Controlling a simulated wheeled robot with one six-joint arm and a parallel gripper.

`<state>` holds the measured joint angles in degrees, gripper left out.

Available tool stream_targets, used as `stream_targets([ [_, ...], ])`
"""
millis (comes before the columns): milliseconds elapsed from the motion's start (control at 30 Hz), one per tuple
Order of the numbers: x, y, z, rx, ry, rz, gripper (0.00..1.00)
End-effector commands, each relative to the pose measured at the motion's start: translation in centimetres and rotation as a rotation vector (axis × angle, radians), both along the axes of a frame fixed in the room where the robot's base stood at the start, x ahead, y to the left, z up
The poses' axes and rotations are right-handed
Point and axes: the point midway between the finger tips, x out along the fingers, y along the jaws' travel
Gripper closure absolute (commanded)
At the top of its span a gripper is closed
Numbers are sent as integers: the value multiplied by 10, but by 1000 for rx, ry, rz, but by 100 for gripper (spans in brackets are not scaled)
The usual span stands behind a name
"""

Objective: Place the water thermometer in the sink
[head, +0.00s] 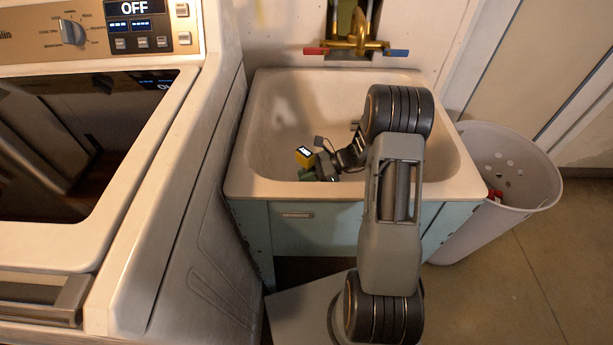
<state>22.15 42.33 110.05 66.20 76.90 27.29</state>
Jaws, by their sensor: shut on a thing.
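The utility sink (247,189) is a white basin on a light blue cabinet. My arm reaches over its front right rim, and my gripper (314,169) is inside the basin outline, toward the left of the middle. The thermometer's lower part is partly hidden by the gripper. I cannot tell whether it touches the basin floor.
A brass tap (356,43) with red and blue handles is on the wall behind the sink. A white washing machine (185,170) stands close on the left. A white perforated basket (510,190) stands on the right. The floor at the lower right is clear.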

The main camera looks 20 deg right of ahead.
Motion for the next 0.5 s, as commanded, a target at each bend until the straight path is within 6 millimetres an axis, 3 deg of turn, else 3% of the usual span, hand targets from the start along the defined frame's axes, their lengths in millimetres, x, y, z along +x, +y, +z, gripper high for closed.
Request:
stream_targets([
  [167,0,0,-3,1,0,0,100],
  [200,0,0,-3,0,0,0,85],
  [433,0,0,-3,0,0,1,63],
  [500,0,0,-3,0,0,1,61],
])
